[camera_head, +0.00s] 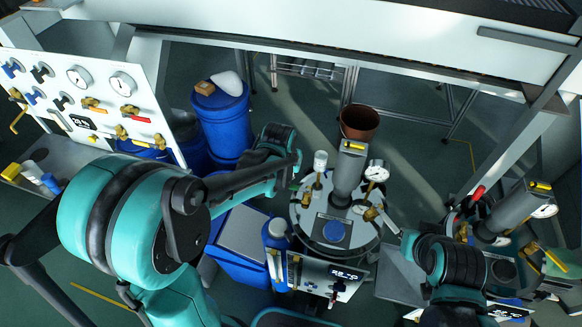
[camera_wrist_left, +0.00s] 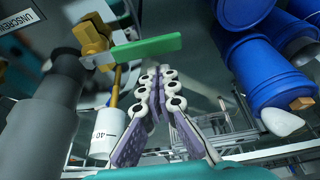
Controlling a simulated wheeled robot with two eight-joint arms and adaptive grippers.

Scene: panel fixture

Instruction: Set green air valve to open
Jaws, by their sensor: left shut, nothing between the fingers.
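The green valve handle (camera_wrist_left: 147,50) is a flat bar on a brass valve body (camera_wrist_left: 92,42) in the left wrist view. It lies roughly level there, with a brass pipe running down toward a white cylinder marked 40 (camera_wrist_left: 108,135). My left gripper (camera_wrist_left: 158,88) is shut and empty. Its fingers show below and right of the handle, apart from it in the picture; the depth gap is unclear. In the head view my left arm reaches to the left side of the round metal vessel (camera_head: 307,232). My right gripper's fingers do not show.
A grey column (camera_head: 349,172) and a gauge (camera_head: 377,171) stand on the vessel. Blue barrels (camera_head: 221,120) stand behind my left arm, and a brown bucket (camera_head: 359,121) behind the vessel. A white valve panel (camera_head: 98,60) is at upper left. A second vessel stands at right.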

